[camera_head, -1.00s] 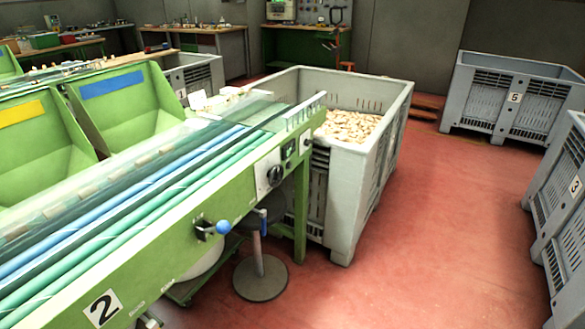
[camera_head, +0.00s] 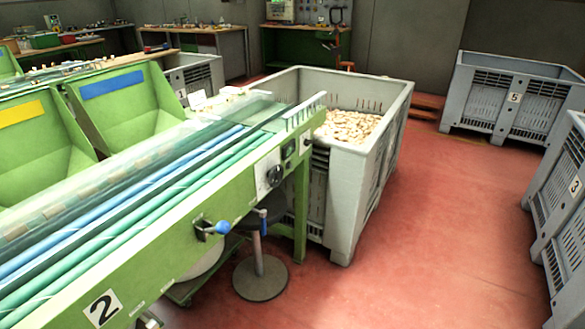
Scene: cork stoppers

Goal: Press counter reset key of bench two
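The green sorting bench (camera_head: 180,258) marked with a number 2 plate (camera_head: 103,308) runs from the lower left toward the middle. On its side panel near the far end are a dark round knob (camera_head: 275,175) and a small dark counter-like box (camera_head: 289,149). A reset key is too small to make out on it. A blue ball-ended lever (camera_head: 222,227) sticks out lower on the same side. Corks lie along the belts under a clear cover. Neither of my grippers shows in the head view.
A grey crate (camera_head: 345,180) full of corks stands at the bench's far end. A round-based stool (camera_head: 260,277) stands under the bench. Crates marked 5 (camera_head: 483,108) and 3 (camera_head: 560,215) stand at the right. Red floor (camera_head: 450,240) is clear between them.

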